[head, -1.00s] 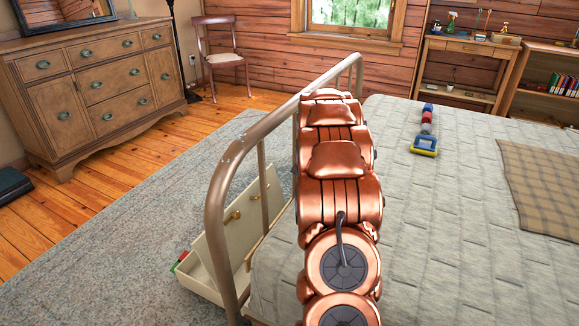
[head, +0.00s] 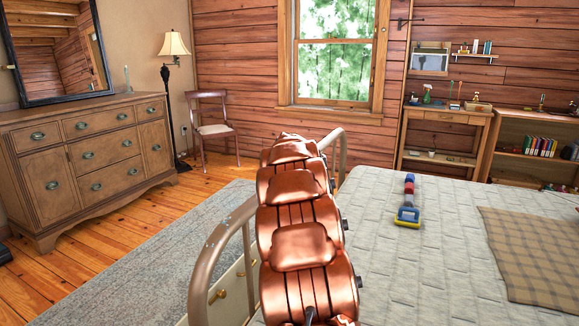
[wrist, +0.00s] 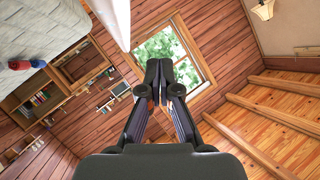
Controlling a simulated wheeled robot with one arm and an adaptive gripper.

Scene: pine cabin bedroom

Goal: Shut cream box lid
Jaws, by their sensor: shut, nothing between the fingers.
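The cream box (head: 232,286) shows only in part at the bottom of the head view, behind the bed's metal footboard. A cream panel with brass-coloured fittings is visible there, standing up at a slant. The rest of the box is cut off by the picture's lower edge and hidden by the footboard and my arm. My gripper (wrist: 159,82) shows in the wrist view with its fingers together and nothing between them. It points towards the window and wall, and the box is not in that view. My copper arm hides part of the footboard in the head view.
A dresser (head: 90,160) stands at left. The grey rug (head: 150,250) between them looks clear.

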